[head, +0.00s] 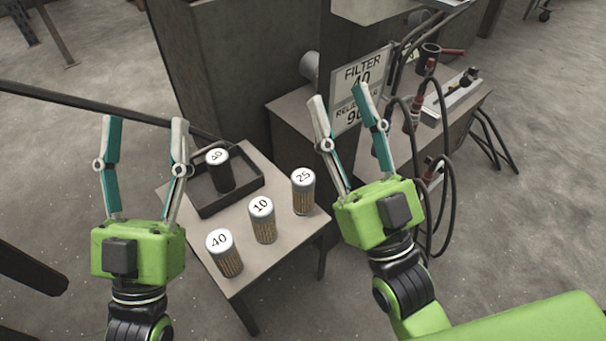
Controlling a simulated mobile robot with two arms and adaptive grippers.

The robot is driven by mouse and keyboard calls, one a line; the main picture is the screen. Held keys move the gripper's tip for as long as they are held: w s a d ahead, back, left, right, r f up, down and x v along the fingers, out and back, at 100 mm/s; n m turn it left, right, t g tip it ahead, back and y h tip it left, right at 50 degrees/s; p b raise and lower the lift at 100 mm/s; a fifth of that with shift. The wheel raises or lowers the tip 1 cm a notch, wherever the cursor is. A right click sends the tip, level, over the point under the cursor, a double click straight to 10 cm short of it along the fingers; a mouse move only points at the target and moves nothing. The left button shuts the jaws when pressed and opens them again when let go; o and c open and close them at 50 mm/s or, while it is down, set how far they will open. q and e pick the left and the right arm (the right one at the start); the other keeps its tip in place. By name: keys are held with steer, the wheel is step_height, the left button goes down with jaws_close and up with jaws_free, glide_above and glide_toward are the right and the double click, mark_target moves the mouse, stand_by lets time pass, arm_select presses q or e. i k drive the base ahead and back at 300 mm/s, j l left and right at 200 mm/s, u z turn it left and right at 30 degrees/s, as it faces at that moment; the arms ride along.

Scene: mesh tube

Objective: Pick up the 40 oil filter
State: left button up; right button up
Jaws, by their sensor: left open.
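A mesh oil filter with a white top marked 40 (229,262) stands upright at the table's near left corner. Similar filters marked 10 (264,228) and 25 (303,198) stand in a row beyond it to the right. A dark cylinder with a top marked 40 (221,176) stands in a black tray (229,206) on the table. My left gripper (147,120) is open and empty, left of the table in the picture. My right gripper (339,94) is open and empty, in front of the sign in the picture.
The small table (285,237) has bare top around the filters. Behind it, a bench (295,115) carries a sign (358,92) reading FILTER 40, a red-handled fixture and hoses (447,195). A grey cabinet (225,75) stands at the back. The floor at lower right is clear.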

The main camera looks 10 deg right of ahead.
mark_target(220, 244)
steer(key=l+u, duration=0.2)
steer(key=u, duration=0.95)
steer(key=k+l, duration=0.1)
steer(key=l, duration=1.05)
steer(key=k+l, duration=0.15)
steer(key=l, duration=0.4)
steer(key=k+l, duration=0.1)
steer(key=l, duration=0.5)
